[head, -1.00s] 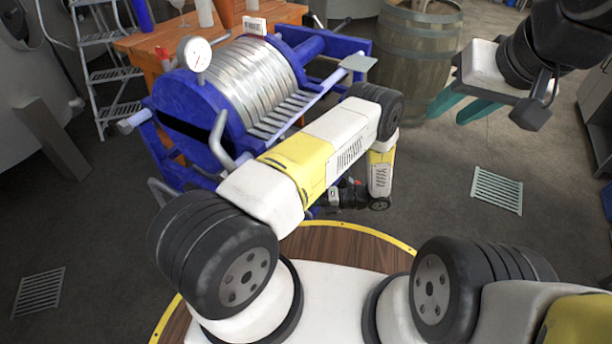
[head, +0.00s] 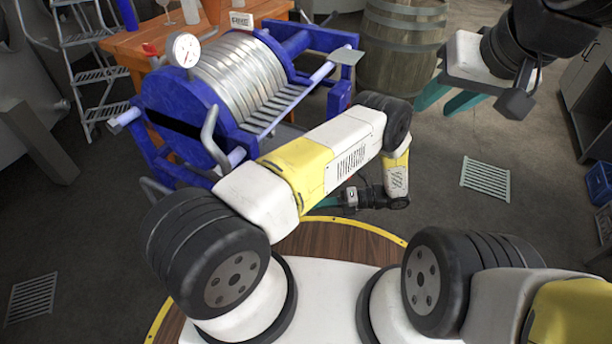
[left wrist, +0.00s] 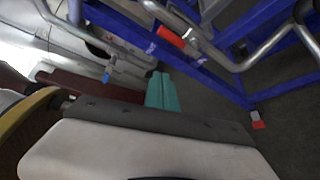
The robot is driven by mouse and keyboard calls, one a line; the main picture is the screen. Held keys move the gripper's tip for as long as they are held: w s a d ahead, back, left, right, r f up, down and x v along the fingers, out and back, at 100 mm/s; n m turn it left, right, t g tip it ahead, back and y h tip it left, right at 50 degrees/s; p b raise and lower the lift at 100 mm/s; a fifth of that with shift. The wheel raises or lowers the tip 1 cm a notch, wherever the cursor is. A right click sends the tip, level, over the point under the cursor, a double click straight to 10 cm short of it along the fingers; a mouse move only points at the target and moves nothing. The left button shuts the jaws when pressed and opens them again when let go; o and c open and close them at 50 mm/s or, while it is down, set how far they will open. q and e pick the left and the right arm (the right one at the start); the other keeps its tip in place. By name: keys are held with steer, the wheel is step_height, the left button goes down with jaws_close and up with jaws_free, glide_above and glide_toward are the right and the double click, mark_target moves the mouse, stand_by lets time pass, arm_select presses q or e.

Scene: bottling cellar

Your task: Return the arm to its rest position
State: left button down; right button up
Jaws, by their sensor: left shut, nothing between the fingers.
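My left arm reaches from the lower left across the middle of the head view, then bends down at its elbow. Its left gripper (head: 325,203) is low, beside the blue-framed machine and just beyond my round wooden-topped base. Only a little of its teal fingers shows there. In the left wrist view the teal fingers (left wrist: 161,92) lie together, shut and empty, with blue frame bars beyond them. My right gripper (head: 452,98) hangs at the upper right of the head view. Its two teal fingers are apart with nothing seen between them.
The blue-framed machine (head: 192,122) with metal plates and a dial gauge (head: 184,49) stands close to my left arm. A wooden barrel (head: 401,45), an orange table (head: 140,45) and a stepladder (head: 88,75) stand behind. Blue crates (head: 599,184) sit at the right edge.

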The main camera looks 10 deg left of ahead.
arm_select(q)
steer(key=w+a+r+n+g+h, duration=0.15)
steer(key=r+n+h, duration=0.45)
steer(key=r, duration=0.7)
steer(key=w+a+r+n+h, duration=0.15)
steer(key=r+n+h, duration=0.4)
steer(key=r, duration=0.85)
steer(key=s+a+r+n+t+h, duration=0.2)
steer(key=s+r+n+t+h, duration=0.1)
steer(key=s+r+n+t, duration=0.2)
steer(key=s+a+r+n+t+h, duration=0.3)
steer(key=s+r+n+t, duration=0.2)
steer(key=s+r+n, duration=0.5)
step_height(320, 180, up, 5)
steer(key=n, duration=0.3)
steer(key=shift+s+a+f, duration=0.2)
steer(key=shift+s+a, duration=0.1)
steer(key=shift+a, duration=0.05)
